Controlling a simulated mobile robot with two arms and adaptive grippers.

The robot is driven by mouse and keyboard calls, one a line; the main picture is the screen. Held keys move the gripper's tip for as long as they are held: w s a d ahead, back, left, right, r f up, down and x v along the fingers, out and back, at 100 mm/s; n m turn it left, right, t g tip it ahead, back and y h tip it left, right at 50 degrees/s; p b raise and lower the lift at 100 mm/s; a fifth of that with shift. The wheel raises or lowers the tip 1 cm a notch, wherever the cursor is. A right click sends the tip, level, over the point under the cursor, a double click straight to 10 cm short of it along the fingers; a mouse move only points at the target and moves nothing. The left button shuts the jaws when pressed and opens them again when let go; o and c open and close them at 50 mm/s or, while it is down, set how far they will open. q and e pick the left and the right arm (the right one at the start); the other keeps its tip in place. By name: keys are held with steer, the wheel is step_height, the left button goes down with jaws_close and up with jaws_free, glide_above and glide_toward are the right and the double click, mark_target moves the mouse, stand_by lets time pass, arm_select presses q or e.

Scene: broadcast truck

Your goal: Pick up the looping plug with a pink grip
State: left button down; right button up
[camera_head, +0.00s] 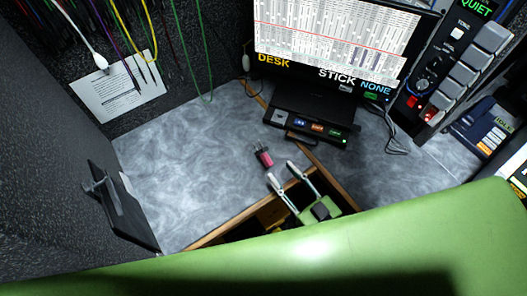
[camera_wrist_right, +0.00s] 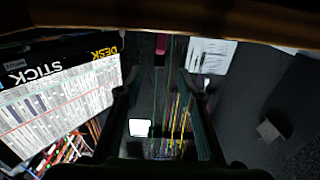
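The plug with the pink grip (camera_head: 264,156) lies on the grey desk in the head view, near the desk's wooden front edge. A short dark end points up and left. In the right wrist view its pink part (camera_wrist_right: 161,44) shows small near the top, between the lines of the two fingers. My right gripper (camera_head: 282,172) is just below and right of the plug, over the front edge, with its fingers apart and nothing between them. Its dark fingers also show in the right wrist view (camera_wrist_right: 158,100). My left gripper is in neither view.
A monitor (camera_head: 335,35) and a black button box (camera_head: 312,122) stand behind the plug. A dark panel (camera_head: 122,208) stands at the left. Cables and a paper sheet (camera_head: 118,87) are at the back left. The desk (camera_head: 190,160) left of the plug is clear.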

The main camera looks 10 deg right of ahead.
mark_target(264, 152)
steer(key=p+x, duration=0.1)
steer(key=x, duration=0.9)
steer(key=shift+d+f, duration=0.1)
jaws_close()
